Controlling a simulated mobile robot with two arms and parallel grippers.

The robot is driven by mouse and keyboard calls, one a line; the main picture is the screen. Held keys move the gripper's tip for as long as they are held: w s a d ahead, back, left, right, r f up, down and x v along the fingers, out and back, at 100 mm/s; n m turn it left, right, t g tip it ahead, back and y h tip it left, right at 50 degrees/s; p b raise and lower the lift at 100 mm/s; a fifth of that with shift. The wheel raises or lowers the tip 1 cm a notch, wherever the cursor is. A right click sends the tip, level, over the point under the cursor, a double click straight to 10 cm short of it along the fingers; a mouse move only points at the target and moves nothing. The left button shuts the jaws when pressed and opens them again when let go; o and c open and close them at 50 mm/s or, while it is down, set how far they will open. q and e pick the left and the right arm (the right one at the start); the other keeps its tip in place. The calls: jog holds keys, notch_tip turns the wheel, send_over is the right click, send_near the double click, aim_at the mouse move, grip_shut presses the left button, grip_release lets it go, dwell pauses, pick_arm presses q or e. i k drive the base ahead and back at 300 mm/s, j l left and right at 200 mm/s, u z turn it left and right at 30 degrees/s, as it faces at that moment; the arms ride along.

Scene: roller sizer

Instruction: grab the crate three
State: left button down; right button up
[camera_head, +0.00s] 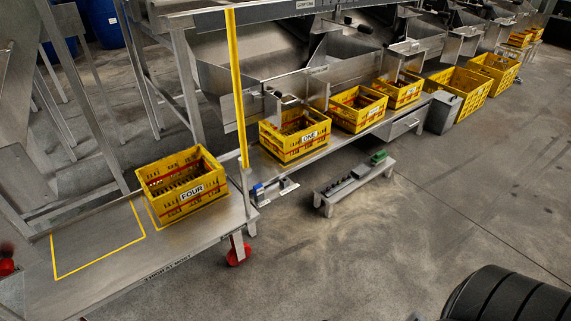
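Several yellow crates stand in a row. The nearest crate (213,195) reads FOUR and sits on the low metal table at the left. A crate reading ONE (277,143) stands on the bench beyond the yellow post. Two more yellow crates follow on that bench, a middle one (370,117) and a farther one (408,98); their labels are too small to read. I cannot tell which crate is crate three. The crates on the bench hold dark contents. Neither of my grippers is in view.
The metal table (95,275) has an empty yellow-outlined area left of crate FOUR. A yellow post (237,85) rises between table and bench. A low metal stand (355,187) is on the floor before the bench. Larger yellow bins (475,92) stand farther right.

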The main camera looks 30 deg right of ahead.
aim_at(357, 109)
jog(key=z, duration=1.55)
